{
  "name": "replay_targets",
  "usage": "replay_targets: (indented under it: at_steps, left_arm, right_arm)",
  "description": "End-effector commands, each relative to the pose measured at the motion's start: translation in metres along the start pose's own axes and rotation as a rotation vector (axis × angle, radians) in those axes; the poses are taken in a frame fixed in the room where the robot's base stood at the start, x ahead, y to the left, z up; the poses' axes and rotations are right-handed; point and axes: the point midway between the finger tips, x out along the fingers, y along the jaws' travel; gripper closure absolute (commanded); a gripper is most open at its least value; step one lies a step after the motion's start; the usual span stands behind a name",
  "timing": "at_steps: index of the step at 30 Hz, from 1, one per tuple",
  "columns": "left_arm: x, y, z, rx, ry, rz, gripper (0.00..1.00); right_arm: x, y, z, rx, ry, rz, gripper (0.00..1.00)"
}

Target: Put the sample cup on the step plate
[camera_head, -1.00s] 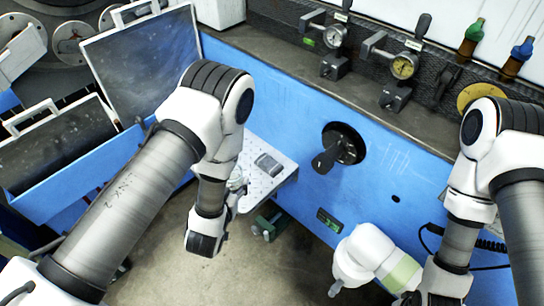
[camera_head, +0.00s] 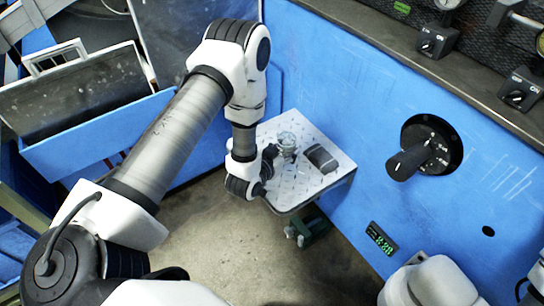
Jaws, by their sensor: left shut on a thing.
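The step plate (camera_head: 325,178) is a pale, patterned shelf standing out from the blue machine wall, in the middle of the head view. The sample cup (camera_head: 287,143) is a small, clear-looking cup over the plate's back left part. My left gripper (camera_head: 274,158) reaches in from the left and is shut on the cup. The cup looks upright; I cannot tell whether its base touches the plate. The gripper's fingers are small and partly hidden by its own dark body. My right gripper is out of view.
A dark grey block (camera_head: 321,158) lies on the plate, right of the cup. A black knob (camera_head: 420,158) juts from the wall further right. A blue bin (camera_head: 95,140) stands at the left. A white rounded object (camera_head: 432,284) is at the bottom right.

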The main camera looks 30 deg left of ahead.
Motion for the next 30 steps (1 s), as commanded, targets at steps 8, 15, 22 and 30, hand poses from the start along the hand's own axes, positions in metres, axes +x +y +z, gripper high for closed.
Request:
replay_targets:
  at_steps: [8, 15, 22, 30]
  left_arm:
    - [-0.012, -0.041, 0.014, 0.0, 0.001, -0.001, 0.89]
    - [-0.001, -0.04, 0.043, 0.002, 0.002, 0.0, 0.89]
    - [-0.001, -0.04, 0.044, 0.001, 0.001, 0.0, 0.89]
    - [-0.001, -0.04, 0.045, 0.001, 0.001, 0.0, 0.22]
  right_arm:
    - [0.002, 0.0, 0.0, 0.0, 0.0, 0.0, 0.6]
    - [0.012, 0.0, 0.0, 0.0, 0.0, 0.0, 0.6]
    - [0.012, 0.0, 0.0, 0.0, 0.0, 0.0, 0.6]
    - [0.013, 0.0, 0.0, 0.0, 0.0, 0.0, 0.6]
